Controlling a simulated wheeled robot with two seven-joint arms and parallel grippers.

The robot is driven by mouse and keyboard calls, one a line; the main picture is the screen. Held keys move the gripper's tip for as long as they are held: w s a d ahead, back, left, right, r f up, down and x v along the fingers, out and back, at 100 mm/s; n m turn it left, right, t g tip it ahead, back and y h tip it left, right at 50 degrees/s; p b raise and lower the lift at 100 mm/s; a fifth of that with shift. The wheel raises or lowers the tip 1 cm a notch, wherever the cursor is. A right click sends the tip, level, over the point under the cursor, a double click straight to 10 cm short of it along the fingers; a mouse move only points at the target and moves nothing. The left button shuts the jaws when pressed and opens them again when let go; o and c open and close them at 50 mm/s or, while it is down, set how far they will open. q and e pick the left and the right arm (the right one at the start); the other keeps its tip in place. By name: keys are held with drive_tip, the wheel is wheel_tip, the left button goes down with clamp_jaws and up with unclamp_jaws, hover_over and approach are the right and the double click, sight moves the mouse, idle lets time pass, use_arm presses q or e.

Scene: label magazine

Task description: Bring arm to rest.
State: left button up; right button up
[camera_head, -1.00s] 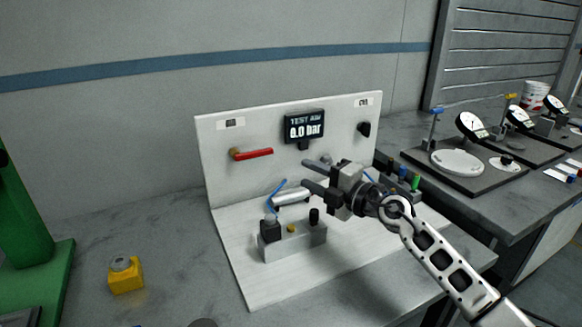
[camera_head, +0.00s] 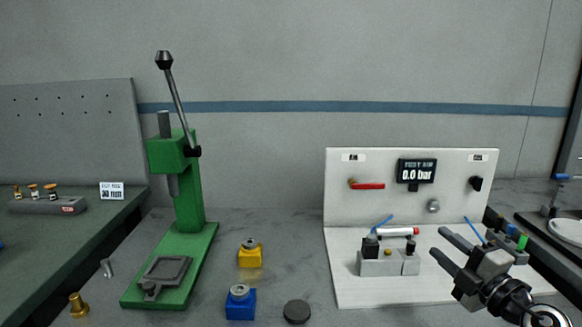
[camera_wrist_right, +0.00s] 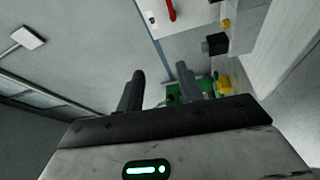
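My right gripper (camera_head: 437,241) is at the lower right of the head view, in front of the right part of the white test stand (camera_head: 345,285). Its two fingers point left and stand apart with nothing between them. They also show apart and empty in the right wrist view (camera_wrist_right: 168,92). My left gripper is in neither view now.
The stand carries a red lever (camera_head: 370,186), a display (camera_head: 416,171) reading 0.0 bar and a grey block (camera_head: 388,267). A green press (camera_head: 192,210), yellow block (camera_head: 250,256), blue block (camera_head: 240,305) and dark disc (camera_head: 297,312) stand left of it.

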drive_tip(key=s+d+f+m+g+h, duration=0.2)
drive_tip(key=s+f+m+g+h, duration=0.2)
drive_tip(key=s+f+m+h, duration=1.15)
drive_tip(key=s+a+f+m+g+y, duration=0.2)
drive_tip(key=s+a+f+g+y, duration=0.15)
drive_tip(key=s+a+g, duration=0.35)
drive_tip(key=s+a+f+m+g+y, duration=0.25)
drive_tip(key=s+a+y, duration=0.2)
drive_tip(key=s, duration=0.45)
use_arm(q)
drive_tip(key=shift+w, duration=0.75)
use_arm(e)
drive_tip(key=w+a+f+n+t+y, duration=0.1)
drive_tip(key=w+a+f+t+y, duration=0.2)
drive_tip(key=w+a+f+t, duration=0.2)
drive_tip(key=shift+w+a+f+t+y, duration=0.15)
drive_tip(key=shift+w+f+t+y, duration=0.2)
drive_tip(key=shift+w+f, duration=0.3)
